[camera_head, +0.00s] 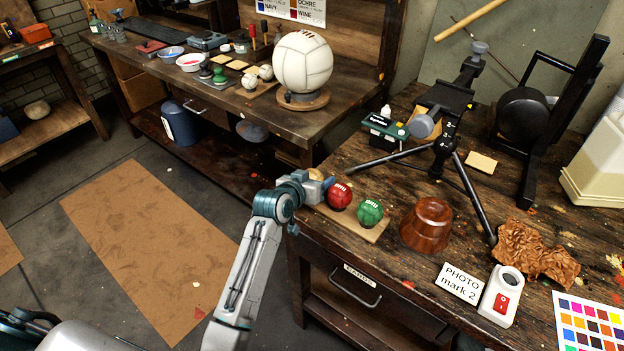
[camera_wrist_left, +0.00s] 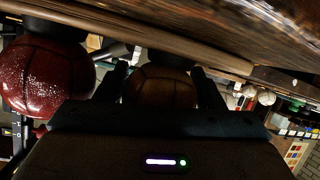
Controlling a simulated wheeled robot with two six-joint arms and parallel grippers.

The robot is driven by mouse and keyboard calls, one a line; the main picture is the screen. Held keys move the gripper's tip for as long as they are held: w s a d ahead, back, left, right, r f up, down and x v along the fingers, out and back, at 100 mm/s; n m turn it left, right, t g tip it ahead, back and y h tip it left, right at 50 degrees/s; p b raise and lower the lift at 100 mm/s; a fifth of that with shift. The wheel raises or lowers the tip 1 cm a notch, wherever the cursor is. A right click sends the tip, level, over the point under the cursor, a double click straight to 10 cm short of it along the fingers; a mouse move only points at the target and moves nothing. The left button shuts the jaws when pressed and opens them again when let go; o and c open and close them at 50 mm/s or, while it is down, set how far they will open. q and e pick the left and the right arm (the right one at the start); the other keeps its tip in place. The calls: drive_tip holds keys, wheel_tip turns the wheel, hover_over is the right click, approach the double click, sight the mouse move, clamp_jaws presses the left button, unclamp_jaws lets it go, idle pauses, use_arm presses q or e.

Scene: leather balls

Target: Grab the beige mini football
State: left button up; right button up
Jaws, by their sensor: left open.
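In the head view my left gripper (camera_head: 320,186) is at the left end of a small wooden board (camera_head: 352,225), just left of a red ball (camera_head: 340,195). A green ball (camera_head: 369,212) sits further right on the board. In the left wrist view a panelled ball (camera_wrist_left: 160,88), shaded brownish or tan, lies between the spread fingers of the open left gripper (camera_wrist_left: 160,80). It looks like the beige mini football, but shadow makes its colour uncertain, and whether the fingers touch it is unclear. The head view hides it behind the gripper. The red ball (camera_wrist_left: 45,75) is beside the left finger.
A brown wooden bowl-like block (camera_head: 427,224) and a black tripod (camera_head: 445,130) stand close right of the board. Crumpled brown paper (camera_head: 535,255) and a white device (camera_head: 500,297) lie further right. A second bench (camera_head: 225,100) holds a large white ball (camera_head: 303,62).

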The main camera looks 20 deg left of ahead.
use_arm(q)
drive_tip(key=c, duration=0.6)
